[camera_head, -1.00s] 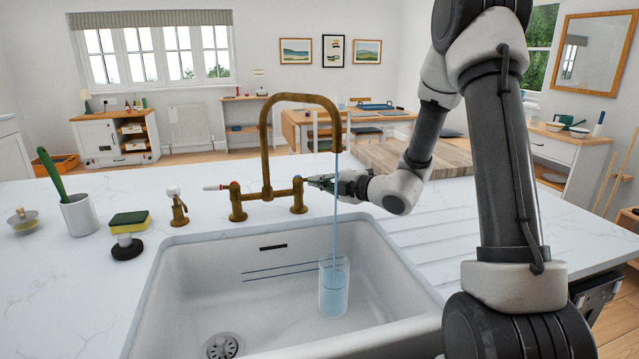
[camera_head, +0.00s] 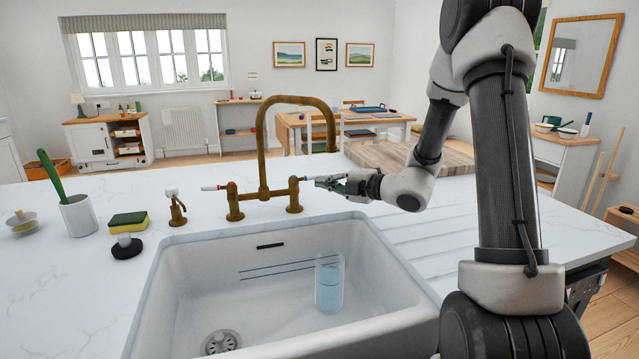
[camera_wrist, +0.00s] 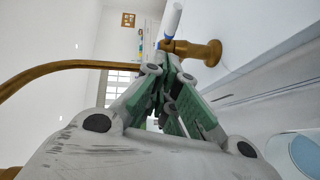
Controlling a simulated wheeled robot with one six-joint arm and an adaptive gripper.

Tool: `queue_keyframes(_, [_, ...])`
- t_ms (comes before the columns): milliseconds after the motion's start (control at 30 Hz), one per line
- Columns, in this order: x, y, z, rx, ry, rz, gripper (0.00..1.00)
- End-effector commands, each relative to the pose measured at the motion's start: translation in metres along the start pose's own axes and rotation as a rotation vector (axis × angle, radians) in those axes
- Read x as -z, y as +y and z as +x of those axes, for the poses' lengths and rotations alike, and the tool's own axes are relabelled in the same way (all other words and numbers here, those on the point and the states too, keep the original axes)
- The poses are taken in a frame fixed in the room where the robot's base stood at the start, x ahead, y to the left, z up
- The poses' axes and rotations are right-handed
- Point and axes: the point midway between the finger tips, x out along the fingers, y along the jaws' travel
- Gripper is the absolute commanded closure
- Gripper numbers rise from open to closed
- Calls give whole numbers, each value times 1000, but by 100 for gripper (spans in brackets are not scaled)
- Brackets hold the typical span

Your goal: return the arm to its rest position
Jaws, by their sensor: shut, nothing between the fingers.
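My gripper (camera_head: 330,183) is shut and empty, just right of the brass tap's (camera_head: 262,150) right-hand valve (camera_head: 294,194). In the wrist view its green fingers (camera_wrist: 168,85) come together close to the brass valve (camera_wrist: 205,52) with its white and blue lever (camera_wrist: 171,22). I cannot tell whether the fingertips touch the lever. My arm reaches in from the right side of the head view, bent at the elbow. No water runs from the spout.
A clear glass (camera_head: 329,283) with bluish water stands upright in the white sink (camera_head: 215,285). A sponge (camera_head: 128,222), a stopper and a brush cup (camera_head: 77,215) are on the counter at left. A wooden board (camera_head: 400,157) lies behind my gripper. The grooved counter at right is clear.

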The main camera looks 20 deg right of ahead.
Motion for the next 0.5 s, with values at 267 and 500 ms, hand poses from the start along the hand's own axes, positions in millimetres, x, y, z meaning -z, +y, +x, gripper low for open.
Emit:
queue_keyframes(267, [-7,1,-54,-1,-5,1,100])
queue_keyframes(500, [-8,1,-80,0,-2,1,100])
